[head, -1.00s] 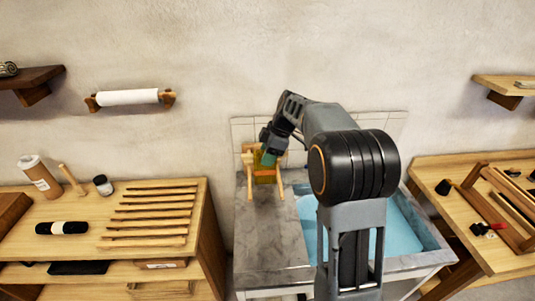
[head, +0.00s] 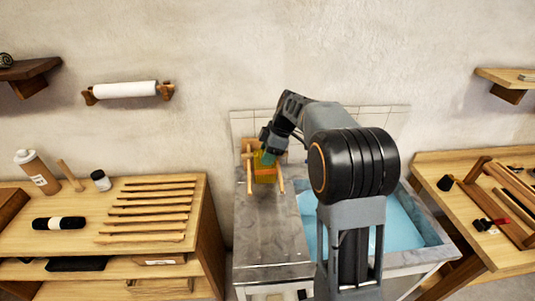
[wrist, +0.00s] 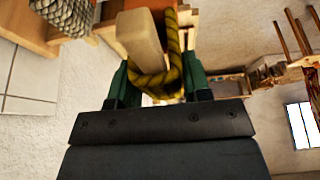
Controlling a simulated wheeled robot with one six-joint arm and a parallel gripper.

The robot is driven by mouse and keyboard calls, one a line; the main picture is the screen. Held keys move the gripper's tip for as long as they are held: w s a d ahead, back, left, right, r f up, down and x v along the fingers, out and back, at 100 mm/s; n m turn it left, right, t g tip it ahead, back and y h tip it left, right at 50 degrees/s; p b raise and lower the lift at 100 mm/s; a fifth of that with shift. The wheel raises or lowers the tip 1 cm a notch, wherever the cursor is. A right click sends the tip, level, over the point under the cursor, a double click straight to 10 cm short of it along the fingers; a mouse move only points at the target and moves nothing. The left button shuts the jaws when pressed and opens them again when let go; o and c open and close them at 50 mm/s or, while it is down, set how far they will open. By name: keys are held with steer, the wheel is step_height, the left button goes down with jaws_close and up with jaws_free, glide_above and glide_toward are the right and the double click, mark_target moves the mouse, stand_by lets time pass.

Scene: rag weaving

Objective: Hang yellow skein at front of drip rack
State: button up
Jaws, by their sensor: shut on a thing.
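The yellow skein (wrist: 174,62) is a twisted yellow loop between the green fingers of my gripper (wrist: 158,84) in the wrist view. My gripper is shut on it. The skein passes beside and below the near end of a pale wooden bar (wrist: 140,38), and seems looped around it; exact contact is unclear. In the head view the skein (head: 264,174) hangs below my gripper (head: 267,158), between the wooden arms of the drip rack (head: 249,176) on the grey counter. My arm partly hides the rack's back and right side.
A basin of blue liquid (head: 402,228) lies right of the grey counter (head: 270,240). A wooden bench (head: 90,205) with several slats stands left, and a wooden table (head: 455,210) stands right. A grey-beige coiled thing (wrist: 66,12) shows at the wrist view's upper left.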

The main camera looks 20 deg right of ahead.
mark_target(267, 179)
steer(key=shift+f+b, duration=2.85)
steer(key=shift+f, duration=0.7)
steer(key=shift+f+b, duration=2.05)
steer(key=shift+r, duration=0.1)
steer(key=o, duration=1.1)
steer(key=shift+c, duration=0.2)
steer(key=v, duration=1.4)
steer(key=shift+a, duration=0.15)
